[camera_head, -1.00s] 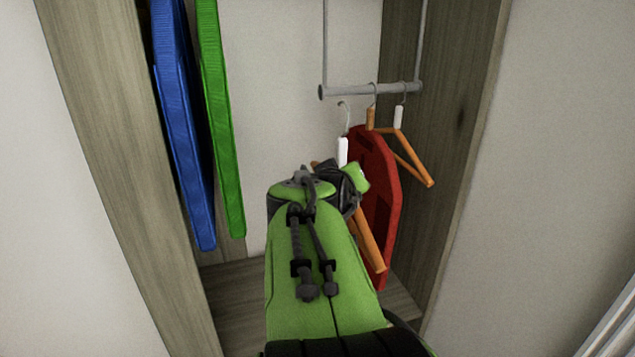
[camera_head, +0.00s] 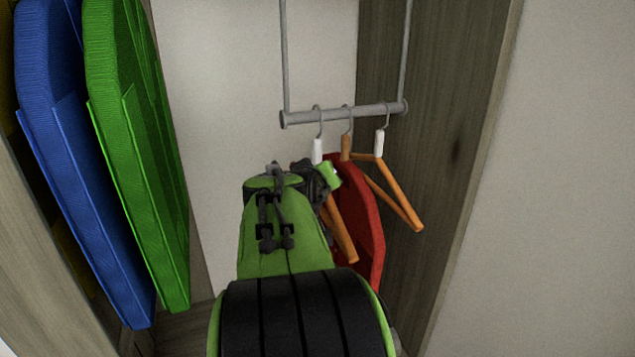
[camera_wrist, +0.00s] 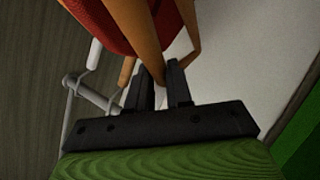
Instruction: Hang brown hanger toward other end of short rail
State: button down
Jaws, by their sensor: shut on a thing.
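The short rail (camera_head: 350,115) hangs from two thin rods in the niche. My gripper (camera_head: 318,178) is shut on a brown hanger (camera_head: 340,230) with a white neck; in the wrist view the jaws (camera_wrist: 158,82) close around its brown wooden bar (camera_wrist: 145,40). This hanger's hook meets the rail near its left end; I cannot tell whether the rail bears it. A brown-necked hanger (camera_head: 346,146) hangs mid-rail. An orange-brown hanger with a white neck (camera_head: 395,195) hangs near the right end. My arm hides part of the held hanger.
A red flat piece (camera_head: 370,210) hangs close behind and right of the held hanger. Blue (camera_head: 70,150) and green (camera_head: 130,150) ribbed panels stand at left. A wooden side wall (camera_head: 440,150) is close to the rail's right end. The rail's left tip is clear.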

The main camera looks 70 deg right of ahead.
jog(key=w+d, duration=0.1)
jog(key=w+d+f, duration=0.1)
jog(key=w+d, duration=0.1)
jog(key=shift+w+d+f, duration=0.15)
jog(key=shift+w+f, duration=0.1)
jog(key=shift+f, duration=0.05)
dwell(0.3)
jog(key=c, duration=0.9)
grip_release()
jog(key=shift+p, duration=0.3)
jog(key=shift+c, duration=0.2)
jog(key=v, duration=1.5)
jog(key=shift+a+b, duration=0.4)
jog(key=shift+r, duration=0.1)
